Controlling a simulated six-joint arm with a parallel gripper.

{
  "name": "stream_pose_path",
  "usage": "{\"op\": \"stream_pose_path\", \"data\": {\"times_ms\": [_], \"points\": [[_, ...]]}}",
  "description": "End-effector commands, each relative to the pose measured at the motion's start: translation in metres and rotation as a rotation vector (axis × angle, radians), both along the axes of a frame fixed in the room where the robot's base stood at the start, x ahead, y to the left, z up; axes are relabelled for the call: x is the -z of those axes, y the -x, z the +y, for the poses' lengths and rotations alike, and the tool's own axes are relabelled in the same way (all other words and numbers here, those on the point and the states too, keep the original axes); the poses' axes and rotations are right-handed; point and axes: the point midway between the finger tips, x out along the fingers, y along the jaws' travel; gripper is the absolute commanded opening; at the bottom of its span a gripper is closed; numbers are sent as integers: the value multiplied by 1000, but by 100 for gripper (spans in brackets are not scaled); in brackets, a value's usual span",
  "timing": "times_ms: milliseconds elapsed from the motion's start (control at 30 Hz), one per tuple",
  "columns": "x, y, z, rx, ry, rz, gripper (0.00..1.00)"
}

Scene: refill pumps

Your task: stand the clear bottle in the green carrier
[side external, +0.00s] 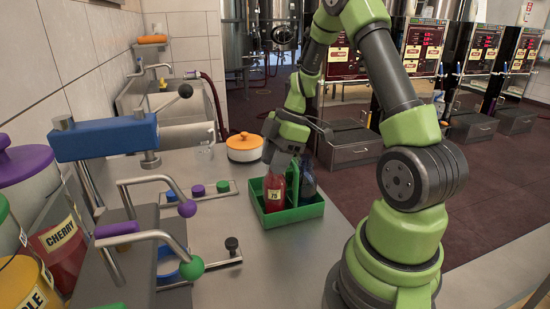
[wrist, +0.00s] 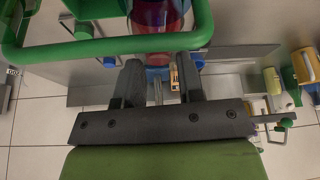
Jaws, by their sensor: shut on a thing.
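The green carrier (side external: 297,214) stands on the steel counter, and its green handle (wrist: 105,45) crosses the top of the wrist view. A see-through bottle with red contents (side external: 274,193) is upright in the carrier's near left part; whether its base touches the floor is hidden. A dark bluish bottle (side external: 308,180) is behind it to the right. My gripper (side external: 281,158) is above the carrier, its fingers down around the red bottle's upper end. In the wrist view, the fingers (wrist: 161,66) flank the red bottle (wrist: 158,45); the exact contact is unclear.
An orange-lidded white pot (side external: 244,149) stands behind the carrier. Left are a rail with purple, green and blue knobs (side external: 197,191) and a blue-topped press (side external: 106,137) with levers. Open counter (side external: 290,265) lies in front of the carrier.

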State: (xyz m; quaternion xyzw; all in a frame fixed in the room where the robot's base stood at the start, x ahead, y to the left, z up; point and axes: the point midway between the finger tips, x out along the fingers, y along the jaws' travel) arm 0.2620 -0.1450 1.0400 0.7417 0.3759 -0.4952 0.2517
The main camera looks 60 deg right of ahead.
Motion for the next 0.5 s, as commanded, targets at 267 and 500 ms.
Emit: {"op": "stream_pose_path", "data": {"times_ms": [267, 500], "points": [[4, 0, 0, 0, -1, 0, 0], [8, 0, 0, 1, -1, 0, 0]]}}
